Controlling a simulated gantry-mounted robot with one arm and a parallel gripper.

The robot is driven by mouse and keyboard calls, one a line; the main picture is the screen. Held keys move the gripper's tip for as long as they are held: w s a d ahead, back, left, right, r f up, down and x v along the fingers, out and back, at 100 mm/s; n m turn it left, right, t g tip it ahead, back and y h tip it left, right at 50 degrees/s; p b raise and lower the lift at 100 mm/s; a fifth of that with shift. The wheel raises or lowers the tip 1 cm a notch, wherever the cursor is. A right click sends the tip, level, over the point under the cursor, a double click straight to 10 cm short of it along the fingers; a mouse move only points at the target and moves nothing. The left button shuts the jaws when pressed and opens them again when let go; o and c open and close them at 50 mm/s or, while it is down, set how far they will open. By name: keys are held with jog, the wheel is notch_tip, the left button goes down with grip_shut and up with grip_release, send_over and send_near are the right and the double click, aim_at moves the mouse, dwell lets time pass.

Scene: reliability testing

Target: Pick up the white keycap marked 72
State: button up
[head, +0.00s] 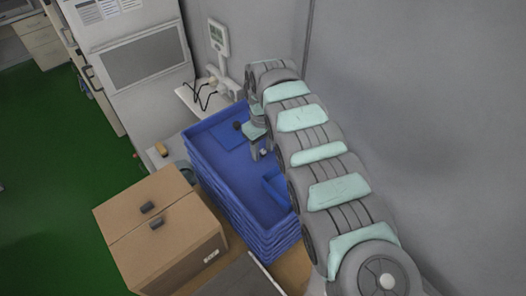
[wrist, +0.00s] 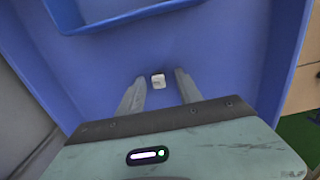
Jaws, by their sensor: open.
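A small white keycap (wrist: 158,80) lies on the blue floor of the crate in the wrist view. Its marking is too small to read. My gripper (wrist: 160,77) is open and empty, with one finger to each side of the keycap in the picture. I cannot tell how far above the floor the fingertips are. In the head view my gripper (head: 260,150) reaches down inside the blue crate (head: 215,165), and a small pale spot, likely the keycap (head: 264,152), shows by the fingers.
The crate walls rise around my gripper. A cardboard box (head: 165,250) with two dark items on top stands to the left.

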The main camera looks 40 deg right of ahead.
jog(key=shift+d, duration=0.1)
grip_shut()
dwell(0.3)
